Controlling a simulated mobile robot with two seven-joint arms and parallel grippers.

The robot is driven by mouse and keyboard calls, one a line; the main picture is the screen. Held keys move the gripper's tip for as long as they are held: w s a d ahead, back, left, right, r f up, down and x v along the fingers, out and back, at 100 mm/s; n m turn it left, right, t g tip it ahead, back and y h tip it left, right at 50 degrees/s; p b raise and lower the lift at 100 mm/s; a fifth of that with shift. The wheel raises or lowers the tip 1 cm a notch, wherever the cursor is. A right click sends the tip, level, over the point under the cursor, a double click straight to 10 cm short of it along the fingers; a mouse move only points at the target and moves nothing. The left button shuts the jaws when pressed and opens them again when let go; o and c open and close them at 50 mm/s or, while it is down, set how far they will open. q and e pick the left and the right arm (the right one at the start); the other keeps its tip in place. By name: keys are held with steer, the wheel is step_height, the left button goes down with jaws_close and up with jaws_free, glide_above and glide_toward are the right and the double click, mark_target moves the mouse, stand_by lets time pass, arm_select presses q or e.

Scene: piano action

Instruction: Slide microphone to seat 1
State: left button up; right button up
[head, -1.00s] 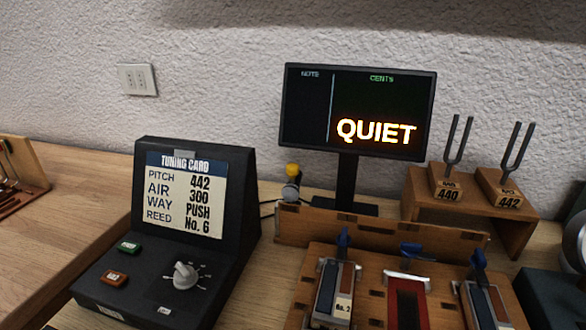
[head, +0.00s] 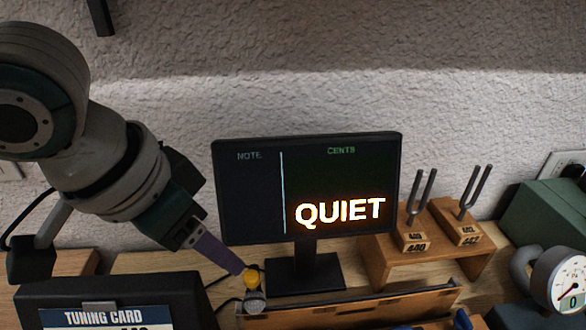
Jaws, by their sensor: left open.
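The microphone (head: 255,301) is a small grey rounded piece with a yellow knob (head: 251,277) on top. It stands at the left end of a wooden board, in front of the monitor's foot. My left gripper (head: 239,268) reaches down from the upper left, with its purple fingertips right at the yellow knob. The gripper is open; I cannot tell whether it touches the knob. Seat 1 cannot be made out. My right gripper is not in view.
A monitor (head: 306,185) reading QUIET stands behind the wooden board (head: 350,308). Two tuning forks stand on a wooden shelf (head: 430,255) at the right. A pressure gauge (head: 566,285) is at the far right. The tuning card console (head: 110,290) is at the lower left.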

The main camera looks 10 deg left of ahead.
mark_target(250, 276)
arm_select(q)
steer(key=b+x, duration=0.1)
steer(key=x, duration=0.7)
steer(key=shift+d+f, duration=0.2)
steer(key=shift+f, duration=0.15)
steer(key=shift+w+d+f, duration=0.1)
steer(key=shift+w+f, duration=0.15)
steer(key=shift+f, duration=0.25)
steer(key=shift+c, duration=0.3)
jaws_close()
stand_by(0.3)
